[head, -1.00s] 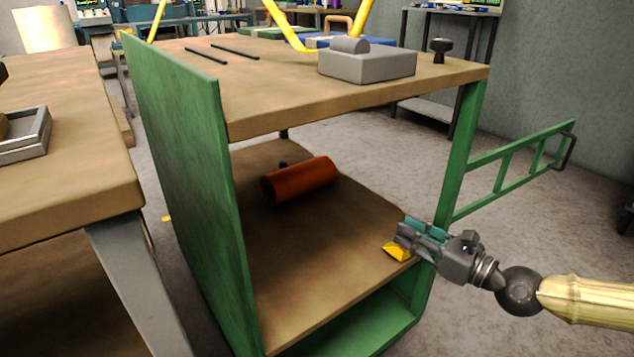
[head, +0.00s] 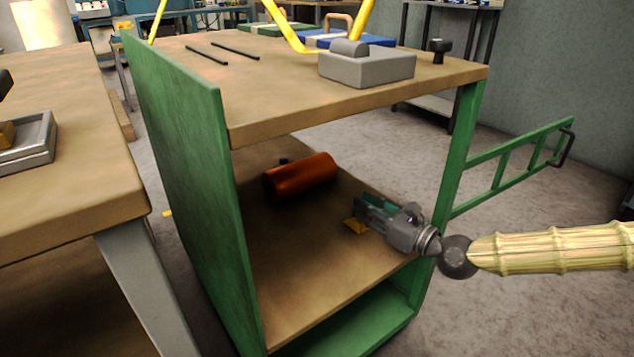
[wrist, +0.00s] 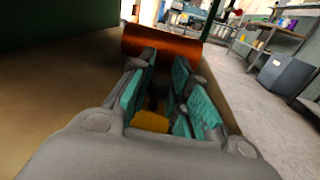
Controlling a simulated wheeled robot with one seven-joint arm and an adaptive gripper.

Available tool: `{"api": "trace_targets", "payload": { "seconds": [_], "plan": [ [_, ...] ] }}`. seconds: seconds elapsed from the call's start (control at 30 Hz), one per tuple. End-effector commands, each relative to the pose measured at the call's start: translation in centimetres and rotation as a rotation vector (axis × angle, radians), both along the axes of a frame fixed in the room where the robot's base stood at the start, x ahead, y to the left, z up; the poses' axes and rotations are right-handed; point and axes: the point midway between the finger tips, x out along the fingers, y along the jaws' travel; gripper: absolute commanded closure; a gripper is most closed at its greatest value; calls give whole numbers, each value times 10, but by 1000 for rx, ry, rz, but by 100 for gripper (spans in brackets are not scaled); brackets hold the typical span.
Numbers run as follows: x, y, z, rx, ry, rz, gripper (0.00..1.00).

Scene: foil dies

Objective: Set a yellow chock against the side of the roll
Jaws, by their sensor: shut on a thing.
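The copper-coloured roll (head: 300,176) lies on its side on the cart's middle shelf (head: 300,280). It also shows in the wrist view (wrist: 160,43), straight ahead beyond the fingertips. My gripper (head: 365,212) is inside the shelf space, to the right of and nearer than the roll. It is shut on a yellow chock (head: 355,227), which shows low between the teal-padded fingers in the wrist view (wrist: 150,122). A gap of bare shelf lies between the chock and the roll. The fingers hide part of the chock; whether it touches the shelf I cannot tell.
The brown top shelf (head: 280,105) overhangs my gripper and holds a grey block (head: 366,68). A green side panel (head: 185,180) closes the left; a green post (head: 458,160) stands by my arm. A small dark thing (head: 284,161) sits behind the roll.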

Motion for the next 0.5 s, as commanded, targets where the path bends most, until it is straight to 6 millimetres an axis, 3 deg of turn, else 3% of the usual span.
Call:
{"api": "trace_targets", "payload": {
  "seconds": [0.5],
  "plan": [
    [50,51,0,-2,-2,1,100]
  ]
}}
